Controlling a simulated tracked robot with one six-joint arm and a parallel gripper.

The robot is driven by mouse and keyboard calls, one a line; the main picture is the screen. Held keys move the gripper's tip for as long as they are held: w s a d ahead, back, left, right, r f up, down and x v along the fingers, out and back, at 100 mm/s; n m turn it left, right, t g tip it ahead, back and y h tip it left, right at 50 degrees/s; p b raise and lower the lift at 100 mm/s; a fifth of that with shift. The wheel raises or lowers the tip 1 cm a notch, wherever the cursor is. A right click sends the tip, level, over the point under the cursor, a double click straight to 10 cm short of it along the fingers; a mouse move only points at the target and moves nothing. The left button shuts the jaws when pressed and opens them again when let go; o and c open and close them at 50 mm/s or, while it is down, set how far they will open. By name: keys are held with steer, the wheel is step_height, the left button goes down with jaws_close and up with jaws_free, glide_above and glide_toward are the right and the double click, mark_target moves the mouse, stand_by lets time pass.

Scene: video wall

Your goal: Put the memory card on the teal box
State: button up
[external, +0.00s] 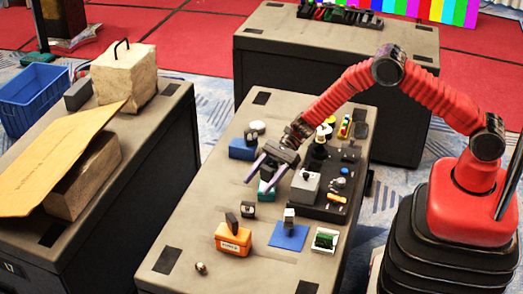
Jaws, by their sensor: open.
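The teal box (266,189) is on the middle table, partly hidden by my gripper. My gripper (259,183) is open, its two fingers reaching down and left over or beside the teal box. Its height above the box is hard to judge, and nothing clearly shows between the fingers. I cannot pick out the memory card for certain. A small dark upright piece (232,222) on the orange box (232,240) may be it.
A blue box (242,150) stands behind the gripper. Near the front are a black-and-white cube (248,209), a blue sheet (289,240) bearing a grey piece, and a green circuit board (325,240). A black tray (335,207) with several parts lies right. The table's left side is mostly clear.

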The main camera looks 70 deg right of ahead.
steer(key=shift+r, duration=0.1)
steer(key=v, duration=1.2)
stand_by(0.4)
